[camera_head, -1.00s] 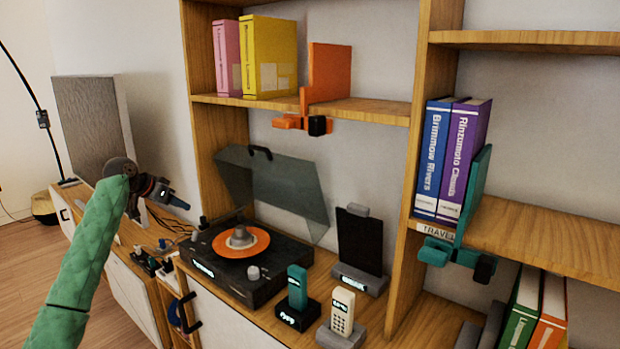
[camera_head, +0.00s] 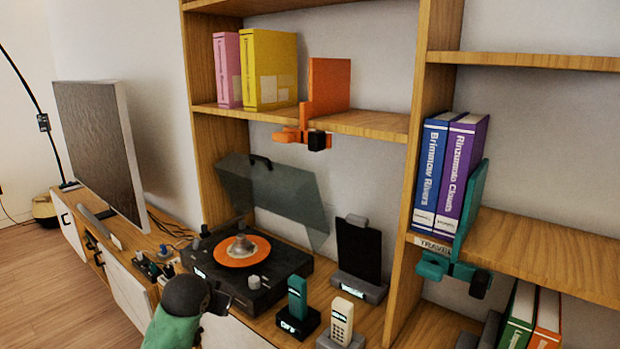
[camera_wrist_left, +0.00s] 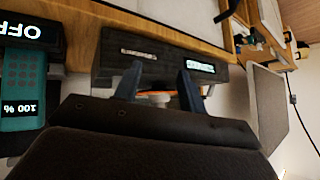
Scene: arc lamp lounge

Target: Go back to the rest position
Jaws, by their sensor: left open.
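My left gripper (camera_head: 222,299) is low in the head view, in front of the black turntable (camera_head: 262,286). Its green arm comes in from the bottom edge. In the left wrist view, the two fingers of my left gripper (camera_wrist_left: 157,76) stand apart with nothing held between them. The front of the turntable (camera_wrist_left: 110,58) shows just beyond them; whether they touch it I cannot tell. My right gripper is in neither view.
A teal phone (camera_head: 297,298) and a white phone (camera_head: 341,318) stand in docks right of the turntable. A tablet (camera_head: 358,250) stands behind them. The shelf upright (camera_head: 408,210) rises to the right. A large grey panel (camera_head: 100,140) stands at the left. Bare wooden floor (camera_head: 50,290) lies at the lower left.

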